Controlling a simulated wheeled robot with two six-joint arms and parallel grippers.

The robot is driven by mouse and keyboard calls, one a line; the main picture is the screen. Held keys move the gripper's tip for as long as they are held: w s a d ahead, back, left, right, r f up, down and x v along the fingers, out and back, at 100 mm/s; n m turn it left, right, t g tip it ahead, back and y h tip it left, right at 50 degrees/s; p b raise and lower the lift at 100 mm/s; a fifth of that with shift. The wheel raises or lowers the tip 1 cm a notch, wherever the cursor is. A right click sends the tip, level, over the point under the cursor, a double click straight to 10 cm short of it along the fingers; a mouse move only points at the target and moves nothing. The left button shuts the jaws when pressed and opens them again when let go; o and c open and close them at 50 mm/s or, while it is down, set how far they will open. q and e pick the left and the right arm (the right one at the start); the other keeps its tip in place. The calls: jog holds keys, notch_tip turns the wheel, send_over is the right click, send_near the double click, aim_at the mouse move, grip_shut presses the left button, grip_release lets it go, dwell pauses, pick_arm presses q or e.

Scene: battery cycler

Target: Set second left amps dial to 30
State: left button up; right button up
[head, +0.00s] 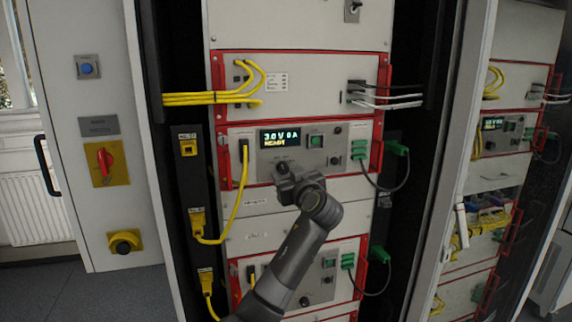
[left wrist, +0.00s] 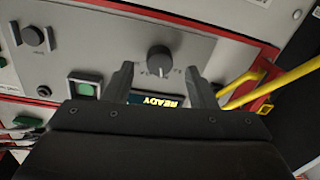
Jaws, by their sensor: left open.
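In the left wrist view, which shows the panel upside down, a round dark grey dial (left wrist: 159,60) with small marks around it sits on the light panel by the lit READY display (left wrist: 155,101). My left gripper (left wrist: 160,82) is open. Its two fingers stand on either side of the dial, apart from it, and nothing is held. In the head view, my left gripper (head: 283,172) is at the panel just below the display (head: 279,137), which reads 3.0 V 0 A READY. The gripper hides the dial there, and its setting is too small to read. My right gripper is not in view.
A second knob (left wrist: 33,36) and a green button (left wrist: 84,89) share the panel. A yellow cable (head: 243,185) hangs left of my gripper, and green plugs (head: 358,149) sit at the right. Red handles (head: 377,141) stick out at the unit's sides. A similar unit (head: 325,278) is below.

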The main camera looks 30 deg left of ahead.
aim_at(283, 168)
pick_arm(q)
jog(key=shift+p+x, duration=0.35)
jog(key=shift+x, duration=0.95)
jog(key=c, duration=1)
jog(key=shift+o, duration=0.2)
